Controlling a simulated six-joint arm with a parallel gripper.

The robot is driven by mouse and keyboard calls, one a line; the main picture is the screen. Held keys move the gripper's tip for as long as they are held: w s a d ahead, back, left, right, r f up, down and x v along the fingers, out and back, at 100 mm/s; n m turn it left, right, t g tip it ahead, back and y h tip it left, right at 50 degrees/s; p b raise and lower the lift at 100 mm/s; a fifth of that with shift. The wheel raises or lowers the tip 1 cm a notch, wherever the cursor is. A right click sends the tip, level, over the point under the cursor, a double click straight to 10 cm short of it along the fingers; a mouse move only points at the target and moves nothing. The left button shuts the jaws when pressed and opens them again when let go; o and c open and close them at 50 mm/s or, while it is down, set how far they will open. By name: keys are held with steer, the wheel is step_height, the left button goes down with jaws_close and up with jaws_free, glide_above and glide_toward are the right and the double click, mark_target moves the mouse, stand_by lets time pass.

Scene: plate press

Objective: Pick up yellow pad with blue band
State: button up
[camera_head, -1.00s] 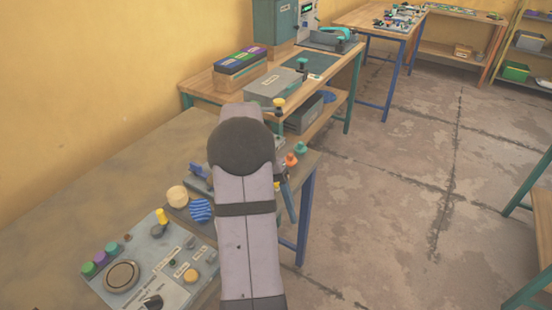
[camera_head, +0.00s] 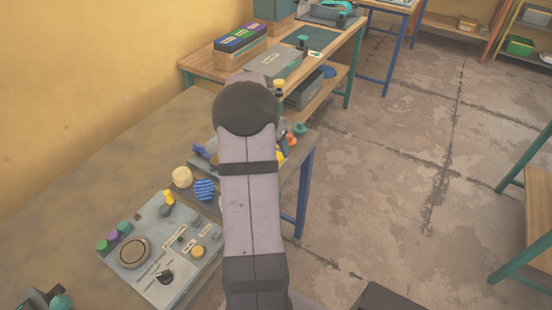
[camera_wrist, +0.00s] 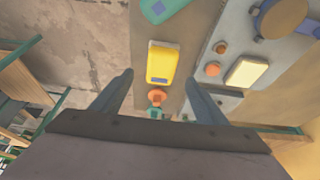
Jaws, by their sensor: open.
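In the wrist view, the yellow pad (camera_wrist: 162,60) lies on a brown-grey surface, with a small blue band (camera_wrist: 157,80) across its end nearest me. My gripper (camera_wrist: 159,76) is open, one finger on either side of the pad's near end in the picture. No contact with the pad shows, and I cannot tell the height between them. In the head view, my arm hides the gripper. A small yellow patch (camera_head: 281,155) shows at the arm's right edge and may be the pad.
An orange knob (camera_wrist: 156,96) stands close to the pad's near end. A teal pad (camera_wrist: 163,8) lies beyond it. A grey panel (camera_wrist: 222,60) with knobs is to the right. In the head view, a control panel (camera_head: 185,262) and striped blue ball (camera_head: 205,190) are left of my arm.

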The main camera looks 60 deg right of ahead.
steer(key=shift+p+x, duration=1.3)
steer(key=shift+x, duration=2.15)
steer(key=shift+w, duration=0.1)
steer(key=shift+c, duration=0.7)
steer(key=c, duration=1)
